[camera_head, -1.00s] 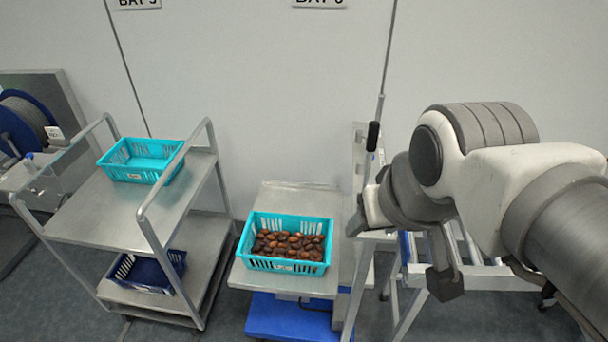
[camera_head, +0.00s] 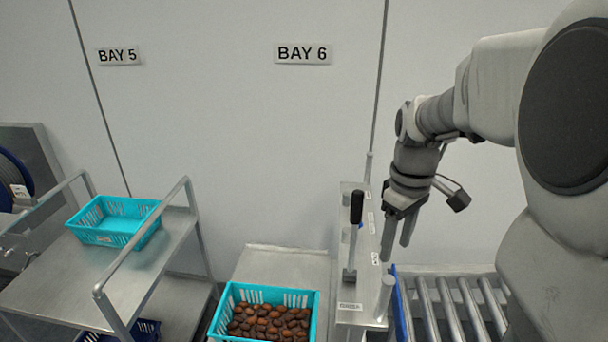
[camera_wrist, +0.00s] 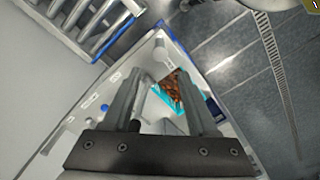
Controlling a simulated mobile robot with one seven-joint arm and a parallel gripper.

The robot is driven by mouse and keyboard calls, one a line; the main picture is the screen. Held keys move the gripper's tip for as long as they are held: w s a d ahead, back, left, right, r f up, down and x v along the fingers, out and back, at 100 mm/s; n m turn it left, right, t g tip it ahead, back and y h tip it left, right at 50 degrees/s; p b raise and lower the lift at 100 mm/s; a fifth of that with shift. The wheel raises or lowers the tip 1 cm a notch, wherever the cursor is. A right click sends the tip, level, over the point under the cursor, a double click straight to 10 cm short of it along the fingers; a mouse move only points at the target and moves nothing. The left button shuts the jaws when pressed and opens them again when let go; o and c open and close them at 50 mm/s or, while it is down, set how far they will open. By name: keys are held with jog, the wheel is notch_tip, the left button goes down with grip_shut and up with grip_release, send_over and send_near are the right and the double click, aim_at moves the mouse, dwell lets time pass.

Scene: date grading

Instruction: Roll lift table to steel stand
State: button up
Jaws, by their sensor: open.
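The lift table's steel top (camera_head: 285,262) is at the bottom centre of the head view; its blue base is out of that view. A teal crate (camera_head: 316,300) full of brown dates (camera_head: 268,322) stands on it. Right of the table is a narrow steel stand (camera_head: 350,318) with small labels and an upright, black-gripped lever (camera_head: 357,207). I cannot tell whether this is the task's steel stand. My gripper (camera_head: 397,238) points down, open and empty, above the stand's right side, apart from the lever. In the wrist view, dates (camera_wrist: 173,88) show between the spread fingers (camera_wrist: 160,98).
A two-shelf steel trolley (camera_head: 60,285) with a tall handle stands left, holding an empty teal crate (camera_head: 112,225) on top and a dark blue crate (camera_head: 147,330) below. A roller conveyor (camera_head: 445,305) is at right. The wall bears BAY 5 and BAY 6 signs (camera_head: 303,54).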

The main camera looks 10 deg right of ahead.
aim_at(383, 300)
notch_tip(383, 300, down, 18)
jog(key=shift+r, duration=0.25)
dwell(0.4)
grip_shut()
dwell(1.3)
